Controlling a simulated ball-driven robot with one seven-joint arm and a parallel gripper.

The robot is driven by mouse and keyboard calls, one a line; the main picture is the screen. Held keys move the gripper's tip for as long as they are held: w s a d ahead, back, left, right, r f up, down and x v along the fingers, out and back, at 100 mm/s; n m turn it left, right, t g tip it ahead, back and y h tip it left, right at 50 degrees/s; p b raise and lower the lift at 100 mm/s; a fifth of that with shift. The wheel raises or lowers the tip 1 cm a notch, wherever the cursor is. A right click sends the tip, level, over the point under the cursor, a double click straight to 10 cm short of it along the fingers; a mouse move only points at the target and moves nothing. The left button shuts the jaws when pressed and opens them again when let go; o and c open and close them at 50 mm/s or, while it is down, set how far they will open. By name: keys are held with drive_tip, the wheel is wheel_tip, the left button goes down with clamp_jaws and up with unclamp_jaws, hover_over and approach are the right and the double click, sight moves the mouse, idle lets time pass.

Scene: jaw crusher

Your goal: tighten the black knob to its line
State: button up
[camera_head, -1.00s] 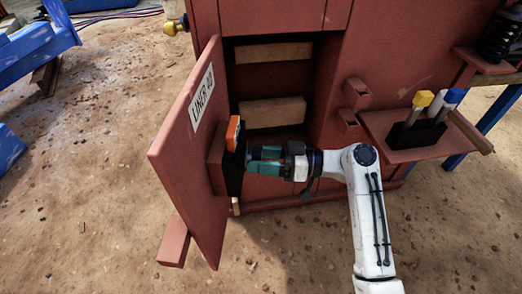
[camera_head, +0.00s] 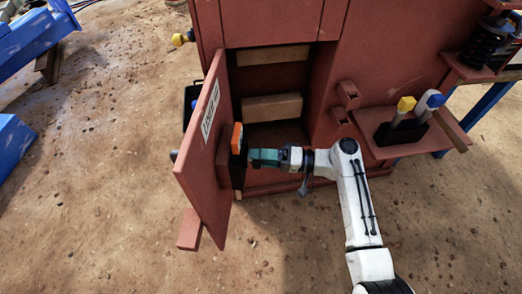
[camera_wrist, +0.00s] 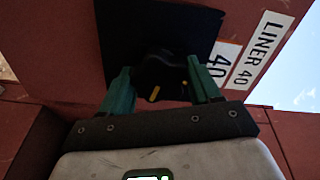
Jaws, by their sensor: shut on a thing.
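The black knob (camera_wrist: 162,72) sits in front of a black plate (camera_wrist: 120,28) on the red door panel. In the wrist view my gripper (camera_wrist: 160,84) has its two green fingers on either side of the knob, shut on it. A yellow mark (camera_wrist: 154,94) shows low on the knob, and a second small yellow mark shows beside the right finger; I cannot tell which is the line. In the head view my gripper (camera_head: 252,158) reaches the inner face of the door (camera_head: 205,150), and its fingers hide the knob. An orange block (camera_head: 237,138) is just above.
The door stands open from the red crusher body, its shelves (camera_head: 272,107) visible inside. A ledge (camera_head: 400,150) at right carries a black holder with yellow and blue-topped handles. Blue beams (camera_head: 35,45) lie at left. The dirt ground in front is open.

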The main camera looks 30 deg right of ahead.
drive_tip(key=shift+w+d+r+m+p, duration=0.1)
drive_tip(key=shift+m+p, duration=0.3)
drive_tip(key=shift+m, duration=0.15)
drive_tip(key=shift+w+d+r+m+p, duration=0.1)
drive_tip(key=shift+m+p, duration=0.25)
drive_tip(key=shift+m, duration=0.2)
drive_tip(key=o, duration=0.8)
drive_tip(key=shift+f, duration=0.1)
drive_tip(key=shift+o, duration=0.9)
drive_tip(key=shift+s+a, duration=0.1)
drive_tip(key=shift+f, duration=0.1)
drive_tip(key=v, duration=1)
drive_tip(key=shift+s+d, duration=0.2)
drive_tip(key=shift+d, duration=0.1)
